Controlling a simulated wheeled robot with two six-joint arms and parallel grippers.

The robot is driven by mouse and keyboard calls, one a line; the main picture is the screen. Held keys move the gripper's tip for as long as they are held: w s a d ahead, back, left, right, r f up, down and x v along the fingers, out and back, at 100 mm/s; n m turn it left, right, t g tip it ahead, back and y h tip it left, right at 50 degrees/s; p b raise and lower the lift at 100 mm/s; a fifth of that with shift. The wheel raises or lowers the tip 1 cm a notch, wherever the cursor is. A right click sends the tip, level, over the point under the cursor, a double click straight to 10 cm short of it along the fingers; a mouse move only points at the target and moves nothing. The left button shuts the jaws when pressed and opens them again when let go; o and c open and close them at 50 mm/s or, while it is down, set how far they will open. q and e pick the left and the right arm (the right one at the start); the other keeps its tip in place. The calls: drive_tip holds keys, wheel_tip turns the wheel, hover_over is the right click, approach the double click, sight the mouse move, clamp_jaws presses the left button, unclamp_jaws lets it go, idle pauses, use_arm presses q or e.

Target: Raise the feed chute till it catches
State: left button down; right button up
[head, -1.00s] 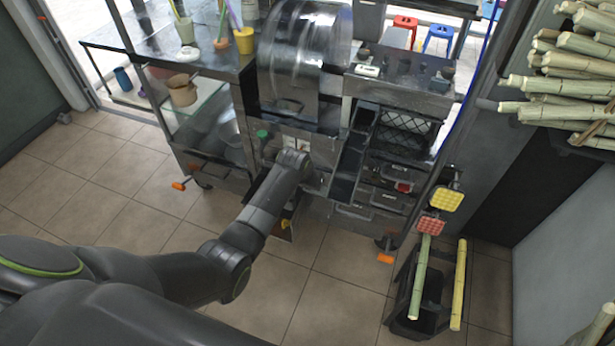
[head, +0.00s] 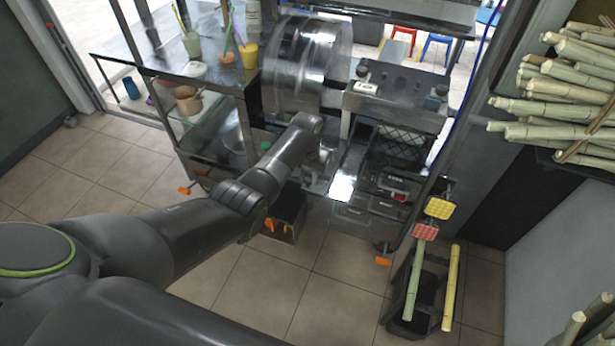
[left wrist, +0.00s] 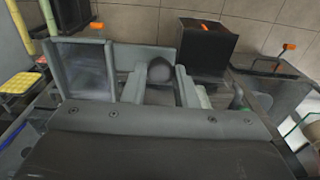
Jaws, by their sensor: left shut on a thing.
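The feed chute (head: 343,185) seems to be the metal trough on the front of the press, right of the drum; its face shows bright in the head view. A grey tray-like part, likely the same chute, also shows in the left wrist view (left wrist: 85,70). My left gripper (left wrist: 160,88) is shut on a dark rounded knob (left wrist: 160,70) between its two grey fingers. In the head view my left gripper (head: 320,165) is at the press front, just left of the chute and partly hidden by my own arm. I cannot tell whether the chute is latched. My right gripper is not in view.
The press drum (head: 305,62) stands behind my left arm. A black bin (head: 288,212) with orange parts is below. Drawers (head: 370,205) are to the right. A crate (head: 408,300) with two cane sticks stands on the floor. Cane stalks (head: 565,85) fill a shelf at right.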

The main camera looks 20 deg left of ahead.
use_arm(q)
drive_tip(key=shift+s+f, duration=0.2)
drive_tip(key=c, duration=1.5)
unclamp_jaws()
drive_tip(key=shift+c, duration=0.2)
drive_tip(key=o, duration=0.4)
drive_tip(key=shift+w, duration=0.25)
drive_tip(key=shift+r, duration=0.1)
drive_tip(key=shift+r, duration=0.5)
drive_tip(key=r, duration=1.6)
drive_tip(key=shift+s+r+b, duration=0.1)
drive_tip(key=shift+s+b, duration=0.15)
drive_tip(key=shift+b, duration=0.15)
